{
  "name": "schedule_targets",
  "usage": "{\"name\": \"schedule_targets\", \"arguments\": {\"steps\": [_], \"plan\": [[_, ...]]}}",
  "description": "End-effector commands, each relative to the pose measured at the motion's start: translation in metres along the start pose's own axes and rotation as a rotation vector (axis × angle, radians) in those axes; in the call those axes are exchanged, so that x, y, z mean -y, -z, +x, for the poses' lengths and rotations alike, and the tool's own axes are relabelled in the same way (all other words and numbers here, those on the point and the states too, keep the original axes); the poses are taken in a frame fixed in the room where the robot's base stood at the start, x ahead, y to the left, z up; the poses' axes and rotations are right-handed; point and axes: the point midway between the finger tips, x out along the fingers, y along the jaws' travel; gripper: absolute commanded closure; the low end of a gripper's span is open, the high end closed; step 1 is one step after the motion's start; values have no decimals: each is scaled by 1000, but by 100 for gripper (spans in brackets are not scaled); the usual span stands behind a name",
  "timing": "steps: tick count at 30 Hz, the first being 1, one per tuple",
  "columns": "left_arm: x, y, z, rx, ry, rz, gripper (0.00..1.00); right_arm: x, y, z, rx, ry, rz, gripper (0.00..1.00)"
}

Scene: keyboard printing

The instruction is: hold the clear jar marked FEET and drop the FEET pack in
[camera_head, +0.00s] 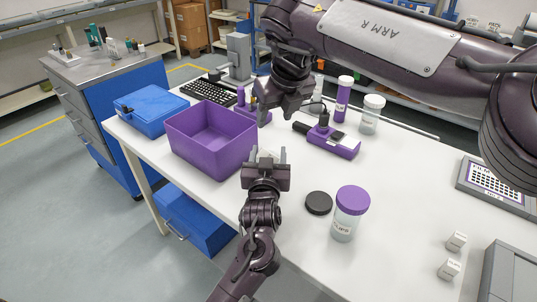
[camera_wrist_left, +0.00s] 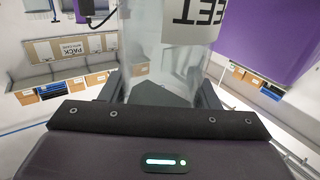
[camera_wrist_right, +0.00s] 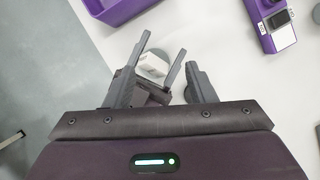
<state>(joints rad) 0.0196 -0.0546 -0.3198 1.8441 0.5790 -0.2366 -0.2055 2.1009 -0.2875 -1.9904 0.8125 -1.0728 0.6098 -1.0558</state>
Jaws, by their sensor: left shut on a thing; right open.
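My left gripper (camera_head: 268,157) is shut on the clear jar (camera_wrist_left: 172,50), whose FEET label (camera_wrist_left: 200,18) reads upside down in the left wrist view. In the right wrist view, a white block-like thing (camera_wrist_right: 152,66) shows between the left gripper's fingers, beyond my open right fingers (camera_wrist_right: 162,85). I cannot tell whether it is the FEET pack or part of the jar.
A purple bin (camera_head: 207,160) and blue box (camera_head: 150,105) stand at left. A black disc (camera_head: 318,203) and purple-lidded jar (camera_head: 347,214) are right of my left gripper. Two small white blocks (camera_head: 456,241) (camera_head: 449,269) lie farther right. A purple device (camera_head: 333,143) lies behind.

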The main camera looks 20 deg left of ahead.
Motion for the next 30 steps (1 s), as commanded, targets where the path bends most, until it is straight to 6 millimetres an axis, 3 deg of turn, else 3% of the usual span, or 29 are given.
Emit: {"name": "schedule_targets", "arguments": {"steps": [14, 30], "plan": [[0, 0, 0, 1, 0, 0, 68, 72, 54, 10, -3, 251, 595, 50], [0, 0, 0, 1, 0, 0, 68, 140, 136, 23, -3, 559, 1336, 50]]}}
